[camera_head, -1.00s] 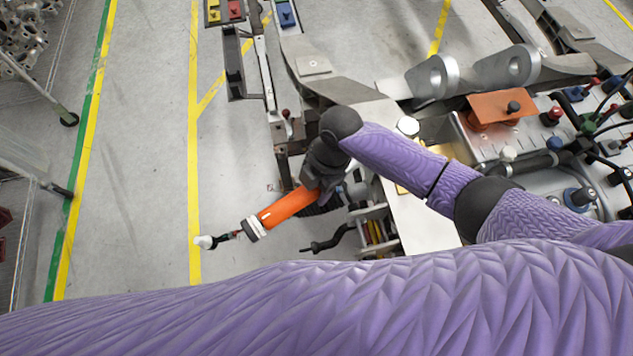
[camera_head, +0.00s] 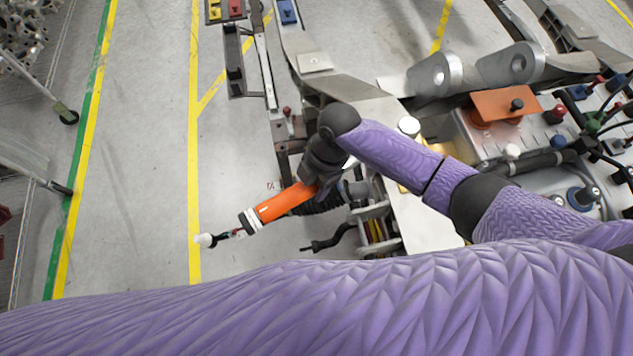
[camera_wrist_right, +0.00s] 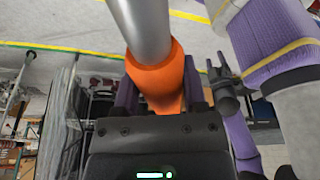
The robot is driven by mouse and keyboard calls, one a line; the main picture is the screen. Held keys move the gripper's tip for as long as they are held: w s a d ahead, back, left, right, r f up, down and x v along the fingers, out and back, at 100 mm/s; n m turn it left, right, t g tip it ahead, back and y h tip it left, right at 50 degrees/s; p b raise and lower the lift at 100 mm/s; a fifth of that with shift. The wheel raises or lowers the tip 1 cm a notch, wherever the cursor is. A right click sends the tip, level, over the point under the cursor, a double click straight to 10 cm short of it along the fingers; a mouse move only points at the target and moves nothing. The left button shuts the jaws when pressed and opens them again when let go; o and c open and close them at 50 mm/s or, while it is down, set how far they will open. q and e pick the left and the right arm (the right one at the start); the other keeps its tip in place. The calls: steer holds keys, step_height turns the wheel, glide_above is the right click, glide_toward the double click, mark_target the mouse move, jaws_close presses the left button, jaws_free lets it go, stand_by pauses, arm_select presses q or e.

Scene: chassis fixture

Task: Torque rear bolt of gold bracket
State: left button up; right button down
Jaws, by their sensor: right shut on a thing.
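An orange power tool (camera_head: 284,203) with a dark body and a white-tipped end (camera_head: 205,240) hangs out over the floor, left of the chassis. My right gripper (camera_head: 318,178) is shut on it; the dark wrist hides much of the grip. In the right wrist view the tool's orange body (camera_wrist_right: 160,85) sits between the fingers, with a grey cylinder (camera_wrist_right: 142,28) above it. A small gold surface (camera_head: 436,151), perhaps the gold bracket, shows behind my right forearm. The forearm hides most of it, and I cannot make out its rear bolt. I do not identify my left gripper in either view.
The chassis frame (camera_head: 350,85) runs along the right of my tool. An orange plate (camera_head: 505,106), knobs and cables crowd the fixture at right. A black hooked handle (camera_head: 328,240) is just below the tool. Open floor (camera_head: 145,190) lies to the left.

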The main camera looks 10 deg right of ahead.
steer(key=shift+w+a, duration=0.2)
steer(key=shift+w, duration=0.15)
steer(key=shift+w, duration=0.1)
steer(key=shift+w+a+m+b, duration=0.15)
steer(key=shift+w+m+b, duration=0.2)
steer(key=shift+m+b, duration=0.05)
steer(key=shift+w+a, duration=0.15)
steer(key=shift+w, duration=0.15)
steer(key=shift+w, duration=0.1)
stand_by(0.3)
steer(key=shift+w+m, duration=0.1)
steer(key=shift+m, duration=0.2)
steer(key=shift+w+a+b, duration=0.15)
steer(key=shift+w+b, duration=0.2)
steer(key=shift+b, duration=0.1)
